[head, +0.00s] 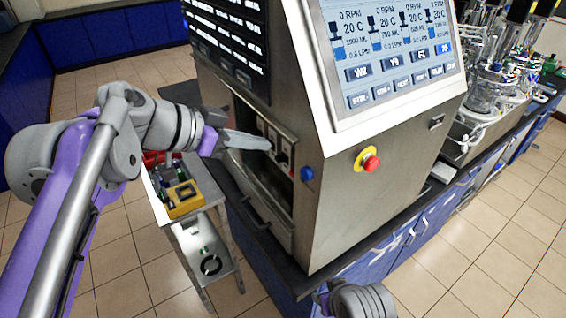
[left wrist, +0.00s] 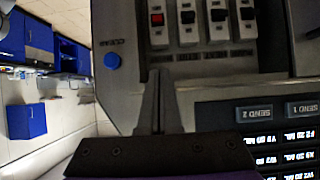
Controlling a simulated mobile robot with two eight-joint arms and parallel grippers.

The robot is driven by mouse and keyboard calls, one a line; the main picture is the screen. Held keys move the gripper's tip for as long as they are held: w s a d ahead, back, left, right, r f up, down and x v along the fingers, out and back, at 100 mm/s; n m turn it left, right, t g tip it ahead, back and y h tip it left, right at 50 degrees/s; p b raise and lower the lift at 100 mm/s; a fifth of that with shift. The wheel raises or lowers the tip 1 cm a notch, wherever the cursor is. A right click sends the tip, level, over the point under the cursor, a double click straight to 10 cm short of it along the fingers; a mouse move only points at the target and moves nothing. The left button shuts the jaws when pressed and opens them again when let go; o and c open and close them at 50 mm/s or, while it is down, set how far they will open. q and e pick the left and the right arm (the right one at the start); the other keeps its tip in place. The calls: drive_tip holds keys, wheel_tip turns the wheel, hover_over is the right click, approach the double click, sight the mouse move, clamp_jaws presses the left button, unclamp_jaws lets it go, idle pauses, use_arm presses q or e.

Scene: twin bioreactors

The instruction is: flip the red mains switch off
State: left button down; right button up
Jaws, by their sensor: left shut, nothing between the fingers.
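The red mains switch (left wrist: 157,19) is a small red rocker in a white housing, at the left end of a row of switches in the left wrist view. I cannot tell its on or off position. In the head view I cannot make out its red part. My left gripper (head: 266,143) is shut and empty, its fingertips at the opening of the cabinet's switch recess. In the left wrist view its fingertips (left wrist: 159,72) point toward the red switch and appear just short of it; contact is not visible.
Several black switches (left wrist: 218,15) sit beside the red one. A blue button (head: 307,174) is on the cabinet edge. A small cart (head: 205,190) with a yellow box (head: 183,198) stands below my left arm.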

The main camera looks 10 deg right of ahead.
use_arm(q)
drive_tip(key=x, duration=1)
drive_tip(key=shift+d+f, duration=0.1)
drive_tip(key=f, duration=0.1)
drive_tip(key=a+f, duration=0.1)
drive_tip(key=f, duration=0.1)
drive_tip(key=shift+s+a+f, duration=0.25)
drive_tip(key=shift+f, duration=0.1)
use_arm(e)
drive_tip(key=shift+s+f, duration=0.15)
drive_tip(key=shift+f, duration=0.15)
